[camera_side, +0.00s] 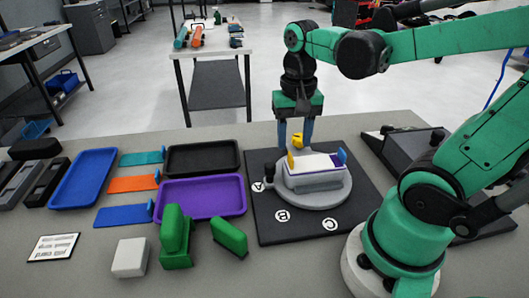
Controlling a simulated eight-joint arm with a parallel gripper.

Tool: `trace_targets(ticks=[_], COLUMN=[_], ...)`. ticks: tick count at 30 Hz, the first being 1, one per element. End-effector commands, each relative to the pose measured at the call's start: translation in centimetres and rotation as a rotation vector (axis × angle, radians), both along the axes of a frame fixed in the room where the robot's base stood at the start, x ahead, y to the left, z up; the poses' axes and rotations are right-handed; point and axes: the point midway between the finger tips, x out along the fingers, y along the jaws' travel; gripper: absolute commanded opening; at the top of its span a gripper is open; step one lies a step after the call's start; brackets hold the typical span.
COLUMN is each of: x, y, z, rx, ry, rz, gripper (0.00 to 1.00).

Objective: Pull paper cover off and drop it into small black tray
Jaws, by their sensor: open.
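A block with a white top (308,163), the likely paper cover, sits on a round grey turntable (325,197) on a dark board. A yellow piece (297,142) stands at its back left, and a small blue tab (342,156) at its right end. My gripper (296,136) points down just behind and above the block's back left part, with its fingers apart near the yellow piece. I cannot tell whether the fingers touch anything. The small black tray (203,148) lies to the left, behind the purple tray, and looks empty.
A purple tray (236,197) and a blue tray (83,164) lie on the left. Coloured flat tools (134,184) lie between trays. Green blocks (175,237), a white block (130,257) and a card (54,247) are in front. A dark sloped device (408,148) stands at right.

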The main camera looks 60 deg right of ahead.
Motion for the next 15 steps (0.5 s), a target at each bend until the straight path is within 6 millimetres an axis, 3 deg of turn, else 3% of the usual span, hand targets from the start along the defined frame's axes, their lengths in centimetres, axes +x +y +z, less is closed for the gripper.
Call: trace_targets(ticks=[15], x=[0.0], y=[0.0], z=[-4.8], rx=[-0.001], ry=[-0.004], rz=[0.006], gripper=[0.45])
